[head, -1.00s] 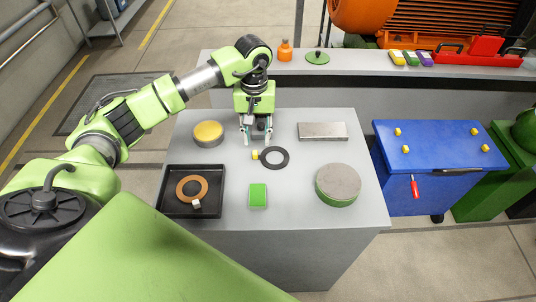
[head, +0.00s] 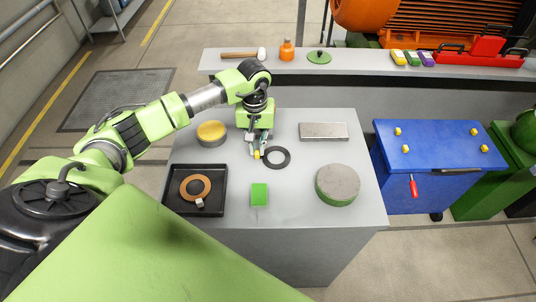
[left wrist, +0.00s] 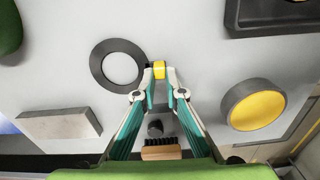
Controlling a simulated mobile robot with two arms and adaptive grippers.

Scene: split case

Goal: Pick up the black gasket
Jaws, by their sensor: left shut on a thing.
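The black gasket (head: 287,157) is a flat dark ring lying on the grey table, with a small yellow tab (left wrist: 159,70) at its edge. It also shows in the left wrist view (left wrist: 98,66). My left gripper (head: 257,154) points down at the gasket's left side in the head view. In the left wrist view its fingertips (left wrist: 159,76) are shut on the yellow tab from both sides. The ring itself lies beside the fingers, and I cannot see any gap under it. My right gripper is in neither view.
A yellow-topped tin (head: 211,132), metal bar (head: 323,131), green block (head: 260,194) and grey-topped round piece (head: 338,184) stand around the gasket. A black tray (head: 219,186) holds a tan ring (head: 184,189). A brush (left wrist: 160,151) lies by the gripper.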

